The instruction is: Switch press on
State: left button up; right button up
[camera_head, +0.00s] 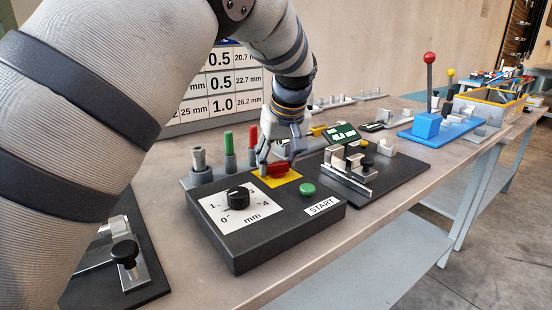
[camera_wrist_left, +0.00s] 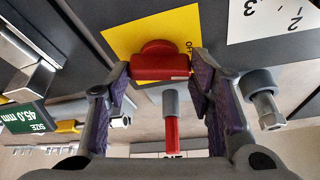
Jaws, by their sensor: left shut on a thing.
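The press control box (camera_head: 240,245) is dark and stands on the bench in the head view. A red switch knob (camera_head: 278,169) sits on a yellow plate (camera_head: 291,178) at the back of its top. My left gripper (camera_head: 276,165) is shut on this knob from above. In the left wrist view the fingers (camera_wrist_left: 160,75) flank the red knob (camera_wrist_left: 160,62), and part of an "OFF" label shows beside it on the yellow plate (camera_wrist_left: 125,38). The box also carries a black dial (camera_head: 237,198), a green button (camera_head: 307,189) and a START label. My right gripper is out of view.
Upright gauges with green (camera_head: 229,143) and red handles stand just behind the box. A black base with metal fixtures (camera_head: 350,172) is close on the right. A blue base (camera_head: 425,126) with a red-balled lever stands farther right. Bare bench shows in front of the box.

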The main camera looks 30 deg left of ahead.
pick_arm(q)
jog(key=m+h, duration=0.1)
jog(key=m, duration=0.1)
jog(key=shift+m+t, duration=0.4)
jog(key=m, duration=0.2)
jog(key=m+h, duration=0.1)
jog(key=m, duration=0.1)
jog(key=shift+s+a+m+t+h, duration=0.1)
jog(key=shift+a+m+t+h, duration=0.05)
jog(key=shift+m+t+h, duration=0.2)
jog(key=m+h, duration=0.1)
jog(key=m, duration=0.2)
jog(key=shift+a+m, duration=0.15)
jog(key=shift+m, duration=0.1)
jog(key=shift+m+h, duration=0.85)
jog(key=shift+m, duration=0.95)
jog(key=o, duration=1.2)
jog(key=shift+c, duration=0.2)
